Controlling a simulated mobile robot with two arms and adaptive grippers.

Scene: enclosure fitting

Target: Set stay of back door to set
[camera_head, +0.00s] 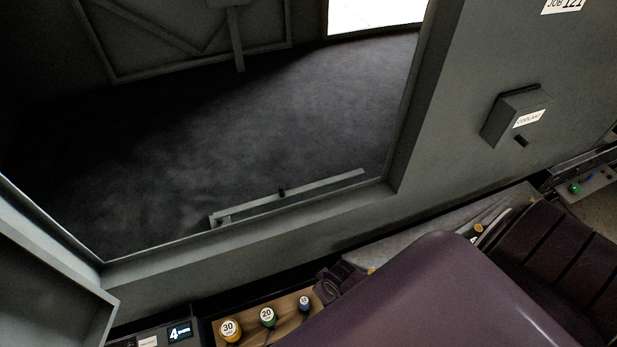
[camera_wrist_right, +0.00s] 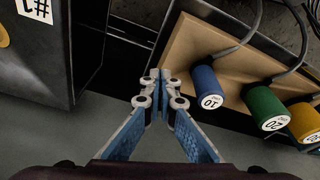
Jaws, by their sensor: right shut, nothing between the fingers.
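A flat grey bar with a dark knob, which looks like the stay (camera_head: 305,193), lies along the bottom edge of a large opening in the head view. A small bracket is at its left end. A grey panel at the lower left, perhaps the back door (camera_head: 50,285), stands beside the opening; I cannot tell for sure. My right gripper (camera_wrist_right: 162,88) is shut and empty in the right wrist view, its blue-padded fingers meeting at the tips. It is away from the bar, near the coloured cylinders. My left gripper is not in view.
A wooden tray (camera_head: 290,298) holds yellow, green and blue numbered cylinders, with cables; the blue one (camera_wrist_right: 207,88) is close to my right gripper. A box labelled COOLANT (camera_head: 510,112) sticks out from the wall. The dark floor inside the opening (camera_head: 230,130) is clear.

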